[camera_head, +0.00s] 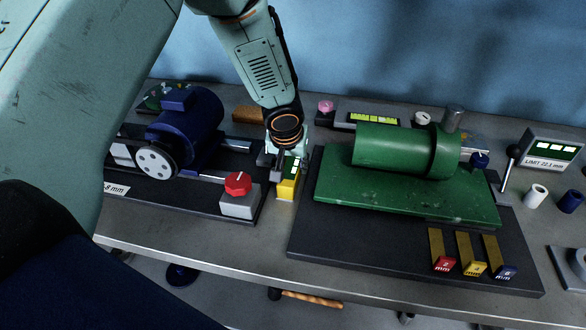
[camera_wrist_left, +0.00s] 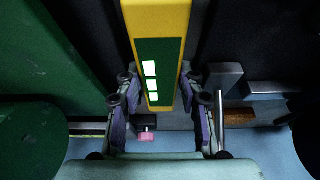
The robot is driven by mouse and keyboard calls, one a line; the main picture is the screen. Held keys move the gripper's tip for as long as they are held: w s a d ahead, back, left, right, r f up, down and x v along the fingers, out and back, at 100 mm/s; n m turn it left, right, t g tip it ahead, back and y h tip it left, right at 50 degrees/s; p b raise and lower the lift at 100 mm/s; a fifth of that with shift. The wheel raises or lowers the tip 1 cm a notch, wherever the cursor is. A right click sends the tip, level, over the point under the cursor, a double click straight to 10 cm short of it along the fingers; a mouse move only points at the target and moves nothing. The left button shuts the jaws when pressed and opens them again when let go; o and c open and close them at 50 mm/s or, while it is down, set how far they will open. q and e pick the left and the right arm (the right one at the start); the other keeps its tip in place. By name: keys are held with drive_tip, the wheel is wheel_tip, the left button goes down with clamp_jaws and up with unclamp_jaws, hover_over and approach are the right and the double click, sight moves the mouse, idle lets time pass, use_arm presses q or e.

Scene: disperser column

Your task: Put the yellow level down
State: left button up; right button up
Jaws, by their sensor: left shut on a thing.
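The yellow level (camera_head: 286,190) is a narrow yellow block with a dark green panel and pale lit segments. It is in the gap between the motor's dark base plate and the green machine's dark base plate. My left gripper (camera_head: 288,165) reaches down from above and is shut on it. In the left wrist view the level (camera_wrist_left: 184,14) runs between the two fingers of the gripper (camera_wrist_left: 161,103), one on each side. I cannot tell whether its underside touches the bench. My right gripper is not in view.
A green cylinder machine (camera_head: 390,148) stands close on the right. A blue motor (camera_head: 188,125) and a red knob on a grey box (camera_head: 238,184) are on the left. Coloured tabs (camera_head: 472,267) line the front right. The bench (camera_head: 200,247) is bare along its front edge.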

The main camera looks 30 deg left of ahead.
use_arm(q)
drive_tip(key=shift+a, duration=0.3)
clamp_jaws()
drive_tip(key=shift+d+r, duration=0.1)
drive_tip(key=shift+d, duration=0.1)
